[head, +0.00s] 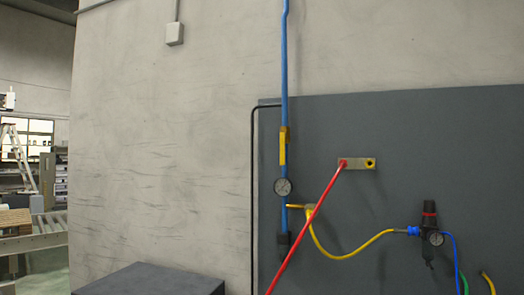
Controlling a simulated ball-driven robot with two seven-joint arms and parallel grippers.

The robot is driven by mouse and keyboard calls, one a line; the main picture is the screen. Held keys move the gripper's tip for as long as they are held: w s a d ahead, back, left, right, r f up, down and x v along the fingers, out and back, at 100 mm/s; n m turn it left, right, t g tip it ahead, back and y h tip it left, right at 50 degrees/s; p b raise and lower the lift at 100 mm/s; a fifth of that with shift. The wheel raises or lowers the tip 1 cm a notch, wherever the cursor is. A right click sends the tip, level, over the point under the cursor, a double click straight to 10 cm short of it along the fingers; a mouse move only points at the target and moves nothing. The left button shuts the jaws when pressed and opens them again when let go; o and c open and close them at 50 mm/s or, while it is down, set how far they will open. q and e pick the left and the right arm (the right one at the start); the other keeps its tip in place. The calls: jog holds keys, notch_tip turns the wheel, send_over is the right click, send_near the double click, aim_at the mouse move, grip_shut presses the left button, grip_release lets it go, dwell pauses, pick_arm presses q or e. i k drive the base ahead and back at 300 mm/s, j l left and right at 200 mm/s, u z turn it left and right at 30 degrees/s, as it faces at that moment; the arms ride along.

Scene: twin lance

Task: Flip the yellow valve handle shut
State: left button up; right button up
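The yellow valve handle (282,149) is on the blue vertical pipe (285,70), in the upper part of the dark grey wall panel. It stands upright, in line with the pipe. A round pressure gauge (283,187) sits on the pipe just below it. Neither of my grippers shows in the head view, and nothing touches the handle.
A red rod (307,222) slants from a tan bracket (356,164) down past the bottom edge, crossing in front of a yellow hose (365,246). A black-and-red regulator (429,225) is at right. A dark box top (155,280) is at bottom left.

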aim_at(283, 135)
jog(key=i+j, duration=0.15)
jog(key=j, duration=0.25)
jog(key=i+j, duration=0.15)
jog(key=j, duration=0.25)
jog(key=i+j, duration=0.15)
jog(key=j, duration=0.25)
jog(key=i+j, duration=0.15)
jog(key=j, duration=0.25)
jog(key=i+j, duration=0.15)
jog(key=j, duration=0.3)
jog(key=i+j, duration=0.15)
jog(key=j, duration=0.25)
jog(key=i+j, duration=0.15)
jog(key=j, duration=0.25)
jog(key=z, duration=0.05)
